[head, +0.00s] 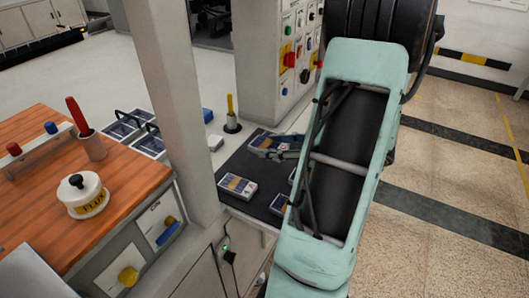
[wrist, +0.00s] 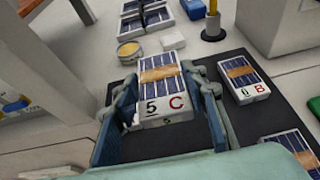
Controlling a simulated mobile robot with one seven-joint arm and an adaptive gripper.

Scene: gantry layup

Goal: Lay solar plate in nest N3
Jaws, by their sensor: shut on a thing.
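A solar plate (wrist: 160,84) with dark blue cells, a tan band and a white edge marked "5 C" is between my gripper's fingers. My gripper (wrist: 162,76) is shut on its two sides in the wrist view. In the head view my gripper (head: 276,146) is over the far part of the dark mat (head: 234,160). I cannot tell whether the plate is clear of the mat. Two dark-celled trays (head: 122,127) (head: 150,143) stand to the left, beyond the post. I can read no N3 label, so I cannot tell which place is nest N3.
A plate marked "B" (wrist: 243,78) and another plate (wrist: 290,148) lie on the mat to the right. A yellow rod on a black base (head: 232,113), a white block (head: 215,142) and a yellow tin (wrist: 130,51) stand nearby. A tall grey post (head: 178,90) rises left of the mat.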

